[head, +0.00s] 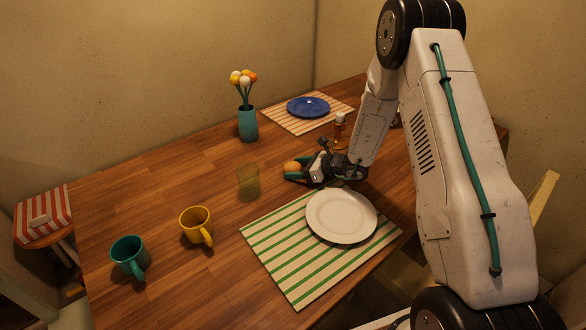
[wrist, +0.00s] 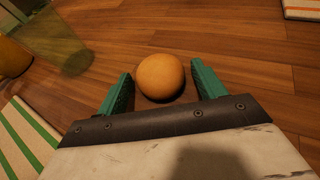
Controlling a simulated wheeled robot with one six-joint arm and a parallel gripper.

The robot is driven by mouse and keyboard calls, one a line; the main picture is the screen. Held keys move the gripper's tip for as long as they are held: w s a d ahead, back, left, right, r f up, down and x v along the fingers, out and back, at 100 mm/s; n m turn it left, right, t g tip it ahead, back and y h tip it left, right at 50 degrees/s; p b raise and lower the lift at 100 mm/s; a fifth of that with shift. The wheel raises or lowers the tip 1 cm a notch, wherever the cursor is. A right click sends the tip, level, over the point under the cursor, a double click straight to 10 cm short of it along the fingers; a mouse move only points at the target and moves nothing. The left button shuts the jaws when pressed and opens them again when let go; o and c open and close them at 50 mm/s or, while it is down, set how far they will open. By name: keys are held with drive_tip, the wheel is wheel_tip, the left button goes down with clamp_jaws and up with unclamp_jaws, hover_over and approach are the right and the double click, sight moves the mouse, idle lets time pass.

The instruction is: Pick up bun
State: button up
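The bun (wrist: 160,77) is a round, orange-brown ball shape on the wooden table. In the wrist view it lies between the tips of my gripper (wrist: 161,88), whose two green fingers stand apart on either side. A gap shows between the bun and each finger. In the head view the bun (head: 292,166) sits at the end of my gripper (head: 294,172), near the table's middle, partly hidden by a finger.
A clear yellowish glass (head: 248,183) stands left of my gripper. A white plate (head: 341,215) on a green-striped mat (head: 275,258) lies in front. A bottle (head: 339,130) stands just behind.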

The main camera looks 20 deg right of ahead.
drive_tip(key=c, duration=0.7)
drive_tip(key=shift+r, duration=0.1)
